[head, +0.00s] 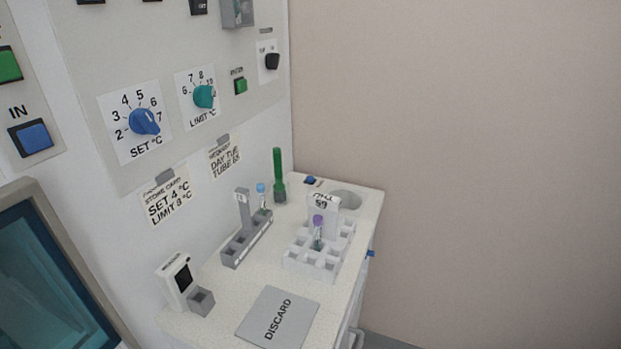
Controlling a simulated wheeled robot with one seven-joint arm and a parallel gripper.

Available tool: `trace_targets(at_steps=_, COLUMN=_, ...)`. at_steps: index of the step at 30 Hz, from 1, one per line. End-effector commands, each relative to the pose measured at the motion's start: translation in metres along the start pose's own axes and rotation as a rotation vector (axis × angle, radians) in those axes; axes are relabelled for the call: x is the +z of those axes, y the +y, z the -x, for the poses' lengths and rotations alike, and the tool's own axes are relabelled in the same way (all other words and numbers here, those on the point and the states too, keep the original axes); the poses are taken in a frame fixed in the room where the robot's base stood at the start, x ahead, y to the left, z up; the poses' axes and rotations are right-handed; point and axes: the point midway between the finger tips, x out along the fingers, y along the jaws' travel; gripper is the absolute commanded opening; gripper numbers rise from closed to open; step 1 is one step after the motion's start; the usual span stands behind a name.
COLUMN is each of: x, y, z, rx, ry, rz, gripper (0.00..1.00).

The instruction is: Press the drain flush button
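A small blue button (310,180) sits on a dark base at the far end of the counter, near the wall. A small label beside it is too small to read. A round grey drain basin (346,199) is set into the counter to its right. I cannot read any text that names the button as the drain flush. Nothing covers the button in the head view. My gripper is not in view.
The counter (235,315) holds a white rack (300,262) with a purple-capped tube, a grey rack (240,250), a blue-capped tube (262,195), a tall green tube (278,175) and a DISCARD plate (278,318). A control panel with knobs (144,121) is on the left wall.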

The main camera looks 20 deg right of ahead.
Motion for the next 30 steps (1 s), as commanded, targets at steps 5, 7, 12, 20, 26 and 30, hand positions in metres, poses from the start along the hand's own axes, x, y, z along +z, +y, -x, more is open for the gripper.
trace_targets(at_steps=5, x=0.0, y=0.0, z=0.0, rx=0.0, ry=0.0, rz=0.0, gripper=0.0)
trace_targets(at_steps=7, x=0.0, y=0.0, z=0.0, rx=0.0, ry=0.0, rz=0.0, gripper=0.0)
trace_targets(at_steps=12, x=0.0, y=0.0, z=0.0, rx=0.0, ry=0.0, rz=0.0, gripper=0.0)
trace_targets(at_steps=20, x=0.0, y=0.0, z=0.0, rx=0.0, ry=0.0, rz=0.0, gripper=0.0)
trace_targets(at_steps=26, x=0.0, y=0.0, z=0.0, rx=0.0, ry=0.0, rz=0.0, gripper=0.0)
trace_targets(at_steps=30, x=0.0, y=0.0, z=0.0, rx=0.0, ry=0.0, rz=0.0, gripper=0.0)
